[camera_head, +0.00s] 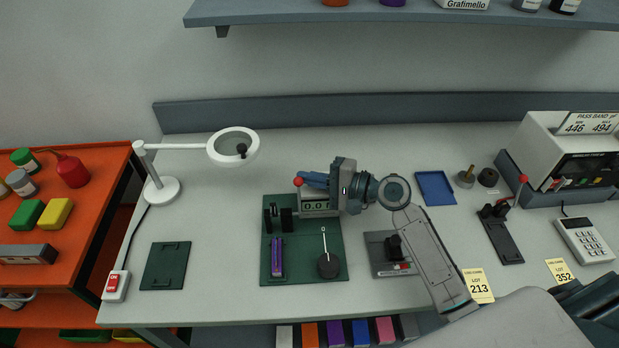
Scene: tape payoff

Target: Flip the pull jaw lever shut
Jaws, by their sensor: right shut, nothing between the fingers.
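My right gripper (305,180) reaches in from the right over the back of the green base plate (310,268). It is shut and empty, with its blue fingers pointing left. A small red ball knob (298,182) is right at the fingertips; whether they touch cannot be told. Its stem is mostly hidden. Below the fingers is a gauge with a display (315,206) reading about 0.0. Black jaw-like blocks (287,220) stand to its left on the plate. Another red-knobbed lever (522,179) stands up from a black fixture (500,235) at the right. My left gripper is out of view.
A purple strip (277,257) and a dark round disc (328,265) sit on the plate. A magnifier lamp (233,147) stands left. A grey block fixture (385,262) is beside my right forearm. A blue tray (436,188) lies behind it.

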